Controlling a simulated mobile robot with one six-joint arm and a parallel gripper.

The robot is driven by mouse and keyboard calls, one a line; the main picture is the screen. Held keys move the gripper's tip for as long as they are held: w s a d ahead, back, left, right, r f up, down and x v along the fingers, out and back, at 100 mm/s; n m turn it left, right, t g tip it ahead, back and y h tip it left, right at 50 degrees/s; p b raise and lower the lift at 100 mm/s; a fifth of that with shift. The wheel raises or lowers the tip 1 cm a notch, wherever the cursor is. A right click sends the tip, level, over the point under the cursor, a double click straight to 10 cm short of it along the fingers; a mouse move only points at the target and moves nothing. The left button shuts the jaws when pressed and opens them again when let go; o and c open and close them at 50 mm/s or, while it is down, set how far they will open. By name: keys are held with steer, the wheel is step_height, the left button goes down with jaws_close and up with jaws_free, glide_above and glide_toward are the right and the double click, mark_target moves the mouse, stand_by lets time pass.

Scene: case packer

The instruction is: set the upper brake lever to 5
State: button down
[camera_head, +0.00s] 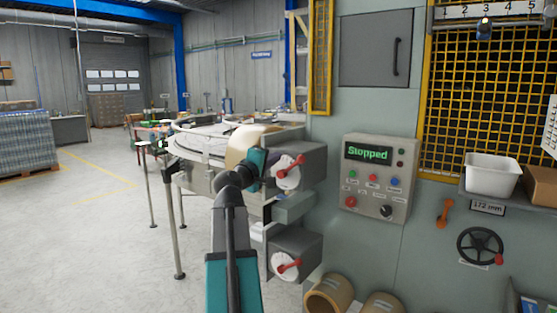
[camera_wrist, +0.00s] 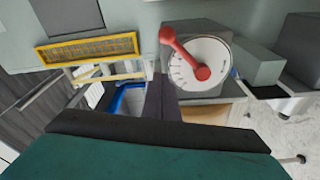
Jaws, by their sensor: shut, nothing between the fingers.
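The upper brake lever (camera_head: 291,165) is a red handle on a white dial, on a grey box at the machine's left side. In the head view it points up and to the right. In the wrist view the lever (camera_wrist: 185,53) runs from its hub to the upper left across the white dial (camera_wrist: 211,55); the scale marks are too small to read. My gripper (camera_wrist: 161,82) is shut and empty, with its dark fingers beside the dial and apart from the lever. In the head view my arm partly hides the gripper, just left of the upper box.
A lower brake lever (camera_head: 289,266) of the same kind sits on a box below. A control panel (camera_head: 376,178) reading "Stopped" is to the right. A roll (camera_head: 250,140) and round table (camera_head: 200,145) are behind my arm. Open floor (camera_head: 100,230) lies left.

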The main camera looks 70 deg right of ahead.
steer(key=a, duration=0.3)
steer(key=shift+w, duration=0.15)
stand_by(0.5)
